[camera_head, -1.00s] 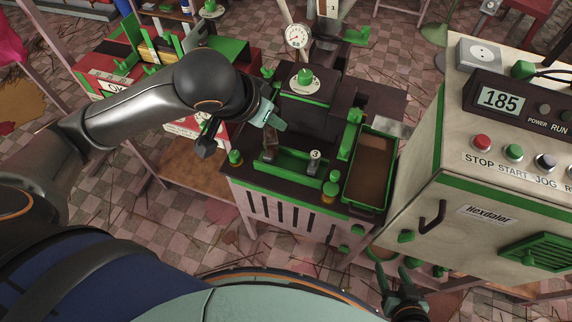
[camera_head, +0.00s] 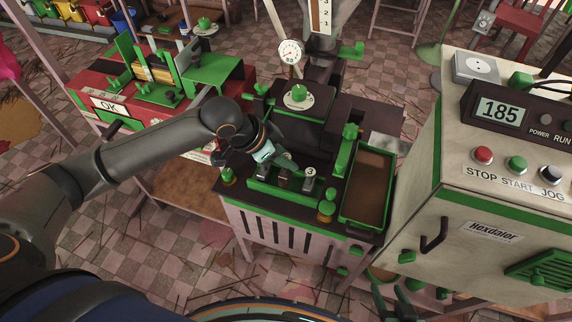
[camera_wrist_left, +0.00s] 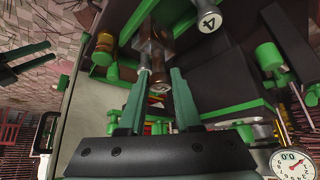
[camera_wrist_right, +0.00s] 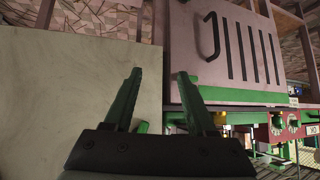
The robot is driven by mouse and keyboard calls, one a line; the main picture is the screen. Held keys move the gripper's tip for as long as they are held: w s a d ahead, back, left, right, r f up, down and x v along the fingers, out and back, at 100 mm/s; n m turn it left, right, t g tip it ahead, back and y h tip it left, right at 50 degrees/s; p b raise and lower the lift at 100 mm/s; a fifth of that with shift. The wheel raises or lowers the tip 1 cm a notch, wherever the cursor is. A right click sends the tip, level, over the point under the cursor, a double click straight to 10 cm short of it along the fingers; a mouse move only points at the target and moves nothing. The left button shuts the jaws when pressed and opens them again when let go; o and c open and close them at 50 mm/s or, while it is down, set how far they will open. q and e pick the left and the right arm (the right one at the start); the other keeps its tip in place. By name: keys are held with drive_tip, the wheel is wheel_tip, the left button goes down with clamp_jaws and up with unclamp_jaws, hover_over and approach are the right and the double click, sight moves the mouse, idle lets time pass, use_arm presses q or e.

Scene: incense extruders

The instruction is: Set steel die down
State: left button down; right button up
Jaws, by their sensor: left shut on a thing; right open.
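The steel die (camera_wrist_left: 154,48), a dark brownish metal block, is between the fingertips of my left gripper (camera_wrist_left: 158,78) in the left wrist view. In the head view my left gripper (camera_head: 286,163) is low over the green-edged die rack (camera_head: 262,184), shut on the die (camera_head: 286,180). The die is at the rack, left of a post with a white numbered top (camera_head: 310,171). I cannot tell whether its underside touches the rack. My right gripper (camera_wrist_right: 160,84) is open and empty in the right wrist view, beside the cabinet.
A green-rimmed tray (camera_head: 388,217) lies right of the rack. A dial gauge (camera_head: 290,52) stands behind the dark press. The cream control cabinet (camera_head: 440,190), showing 185, is close on the right. A red bench (camera_head: 88,88) with green fixtures stands at left.

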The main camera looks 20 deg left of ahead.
use_arm(q)
drive_tip(key=shift+w+a+f, duration=0.2)
drive_tip(key=shift+w+f, duration=0.75)
drive_tip(key=shift+f, duration=1.55)
drive_tip(key=c, duration=0.6)
unclamp_jaws()
drive_tip(key=shift+s+f, duration=0.1)
drive_tip(key=shift+f, duration=0.05)
drive_tip(key=p+v, duration=0.1)
drive_tip(key=v, duration=1.1)
